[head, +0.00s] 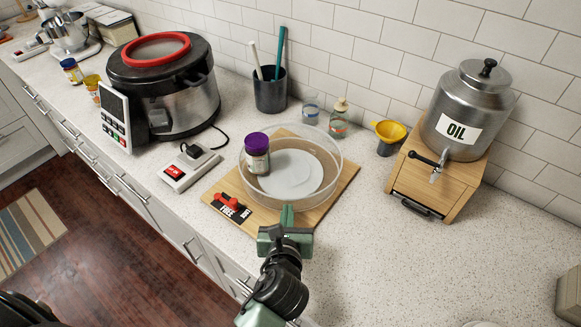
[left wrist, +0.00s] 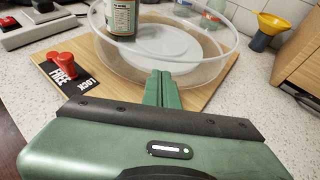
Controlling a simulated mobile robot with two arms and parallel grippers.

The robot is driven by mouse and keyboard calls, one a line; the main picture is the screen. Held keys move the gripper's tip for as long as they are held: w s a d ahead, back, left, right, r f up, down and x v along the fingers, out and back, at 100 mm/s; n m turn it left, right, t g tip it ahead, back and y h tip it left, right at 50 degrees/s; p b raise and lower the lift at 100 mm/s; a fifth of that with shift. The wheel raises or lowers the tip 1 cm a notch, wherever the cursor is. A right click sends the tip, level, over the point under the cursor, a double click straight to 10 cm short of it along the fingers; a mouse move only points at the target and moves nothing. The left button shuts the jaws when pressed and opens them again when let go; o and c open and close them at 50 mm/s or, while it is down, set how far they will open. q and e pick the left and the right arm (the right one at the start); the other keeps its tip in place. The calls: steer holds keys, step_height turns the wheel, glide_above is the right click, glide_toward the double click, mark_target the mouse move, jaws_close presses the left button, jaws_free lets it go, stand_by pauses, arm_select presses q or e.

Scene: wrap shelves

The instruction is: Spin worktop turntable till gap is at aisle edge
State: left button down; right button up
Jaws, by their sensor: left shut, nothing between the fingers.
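The turntable (head: 318,205) is a round tray with a clear wall on a wooden board (head: 345,177); it also shows in the left wrist view (left wrist: 205,70). A purple-lidded jar (head: 257,153) stands inside at its left, beside a pale inner disc (head: 300,175). I cannot make out the gap in the clear wall. A red lever (head: 232,203) sits by the FREE and LOCK label at the board's front left, nearer FREE. My left gripper (head: 287,215) is shut and empty, its tips close to the wall's front; contact is unclear. My right gripper is out of view.
A red-switch power box (head: 189,168) and a large cooker (head: 165,90) stand left. A dark utensil cup (head: 270,92) is behind. An oil dispenser (head: 466,110) on a wooden stand (head: 436,180) and a yellow funnel (head: 390,130) are right.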

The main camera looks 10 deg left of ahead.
arm_select(q)
steer(key=shift+a+r+p, duration=0.2)
steer(key=shift+a+p, duration=0.2)
steer(key=shift+p, duration=0.1)
steer(key=shift+a+f, duration=0.1)
steer(key=shift+a, duration=0.25)
steer(key=shift+s+d+p, duration=0.15)
steer(key=shift+s+p, duration=0.45)
steer(key=shift+s, duration=0.15)
steer(key=shift+s+d+p, duration=0.1)
steer(key=shift+s+p, duration=0.25)
steer(key=shift+s, duration=0.6)
